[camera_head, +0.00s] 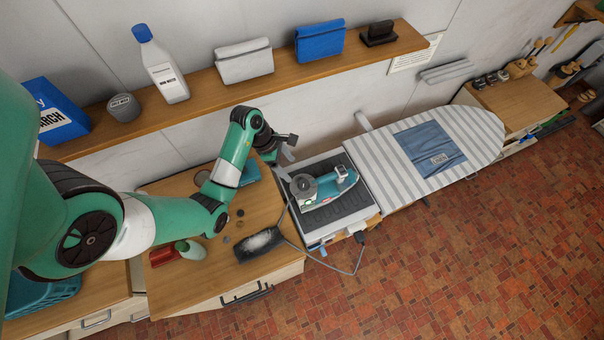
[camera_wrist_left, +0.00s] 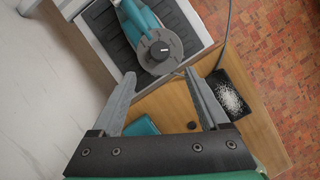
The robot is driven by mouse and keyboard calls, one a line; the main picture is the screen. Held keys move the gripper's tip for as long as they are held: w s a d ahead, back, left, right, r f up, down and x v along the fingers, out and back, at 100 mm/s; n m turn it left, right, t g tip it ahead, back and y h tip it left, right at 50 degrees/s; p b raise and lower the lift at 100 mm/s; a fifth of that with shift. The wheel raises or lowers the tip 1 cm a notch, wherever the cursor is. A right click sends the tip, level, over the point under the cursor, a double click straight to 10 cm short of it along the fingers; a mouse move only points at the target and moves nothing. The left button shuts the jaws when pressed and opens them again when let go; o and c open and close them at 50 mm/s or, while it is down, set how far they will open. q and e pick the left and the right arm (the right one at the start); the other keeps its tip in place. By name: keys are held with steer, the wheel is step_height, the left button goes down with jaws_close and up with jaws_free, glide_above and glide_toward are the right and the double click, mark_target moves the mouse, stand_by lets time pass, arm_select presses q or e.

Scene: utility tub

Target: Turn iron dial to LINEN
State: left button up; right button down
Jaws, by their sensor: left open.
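The teal and grey iron (camera_head: 330,191) lies on a dark ribbed rest at the near end of the ironing board. Its dial (camera_head: 302,186), a grey disc with a black knob, sits at the iron's left end. The dial (camera_wrist_left: 159,49) also shows in the left wrist view, just beyond the fingertips; its markings are too small to read. My left gripper (camera_head: 288,151) is behind and slightly left of the dial, apart from it. In the left wrist view my left gripper (camera_wrist_left: 160,77) is open, with nothing between its fingers. My right gripper is out of view.
The iron's cord loops over the counter (camera_head: 215,262) near a black tray (camera_head: 260,245) of white grains. A striped ironing board (camera_head: 470,133) with a blue cloth (camera_head: 430,147) extends right. A wooden shelf (camera_head: 200,107) with bottle and boxes runs along the wall behind.

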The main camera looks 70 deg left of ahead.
mark_target(303, 183)
arm_select(q)
steer(key=b+x, duration=0.2)
steer(key=x, duration=0.9)
steer(key=shift+w+f, duration=0.15)
steer(key=shift+f, duration=0.05)
jaws_close()
